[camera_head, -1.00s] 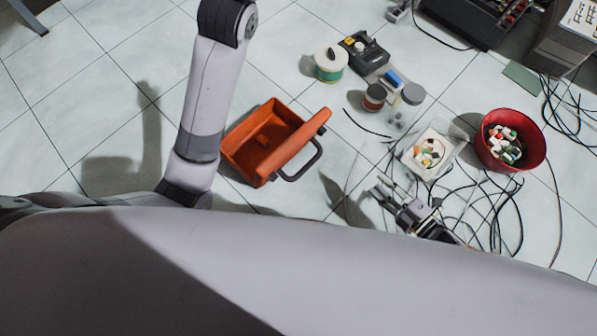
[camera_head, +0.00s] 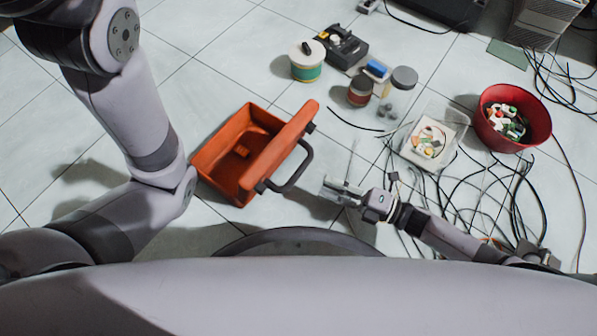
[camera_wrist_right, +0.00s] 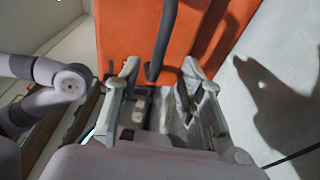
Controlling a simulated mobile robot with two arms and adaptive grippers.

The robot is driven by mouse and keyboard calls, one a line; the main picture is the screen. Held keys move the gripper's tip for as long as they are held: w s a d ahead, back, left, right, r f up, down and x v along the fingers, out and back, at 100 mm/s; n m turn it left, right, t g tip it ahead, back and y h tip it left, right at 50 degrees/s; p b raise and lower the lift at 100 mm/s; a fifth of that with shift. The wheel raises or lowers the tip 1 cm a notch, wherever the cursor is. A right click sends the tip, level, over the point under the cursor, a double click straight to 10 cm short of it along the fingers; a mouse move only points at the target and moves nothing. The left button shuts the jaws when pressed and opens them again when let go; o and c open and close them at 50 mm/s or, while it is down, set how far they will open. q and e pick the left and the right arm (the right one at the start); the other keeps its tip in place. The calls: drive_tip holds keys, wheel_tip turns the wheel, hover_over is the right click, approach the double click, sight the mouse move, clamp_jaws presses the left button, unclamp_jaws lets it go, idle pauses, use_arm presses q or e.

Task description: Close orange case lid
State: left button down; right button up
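My left gripper is out of view.
A red bowl (camera_head: 493,133) of small parts, a clear tray (camera_head: 407,150) and loose black cables (camera_head: 483,205) lie to the right. A spool (camera_head: 307,72), a jar (camera_head: 359,92) and a black tool (camera_head: 342,45) are behind. Floor left of the case is clear.

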sight(299, 170)
drive_tip(key=shift+b+x, duration=1.45)
drive_tip(key=shift+x, duration=3.2)
drive_tip(key=shift+c, duration=0.3)
clamp_jaws()
